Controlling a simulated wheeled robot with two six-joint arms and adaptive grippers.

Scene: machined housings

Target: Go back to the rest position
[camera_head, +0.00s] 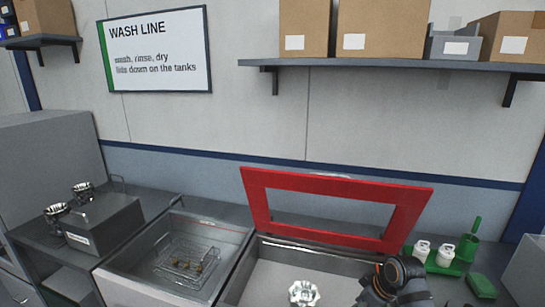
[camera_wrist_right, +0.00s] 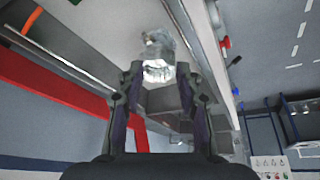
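My right gripper (camera_wrist_right: 159,74) is open in the right wrist view, with a gap between its fingertips. A shiny metal housing (camera_wrist_right: 157,48) shows just beyond the fingertips; I cannot tell if they touch it. In the head view a silver housing (camera_head: 303,292) is in the right-hand tank (camera_head: 268,272), at the bottom edge. My right arm's dark wrist (camera_head: 398,275) is to its right, over the tank's right side; its fingertips are hidden there. My left gripper is in neither view.
A red-framed lid (camera_head: 256,205) stands open behind the right tank. The left tank (camera_head: 130,272) holds a wire basket (camera_head: 190,262) with small parts. Two housings (camera_head: 83,191) are by a grey box (camera_head: 105,225) at left. White bottles (camera_head: 446,254) stand in a green tray at right.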

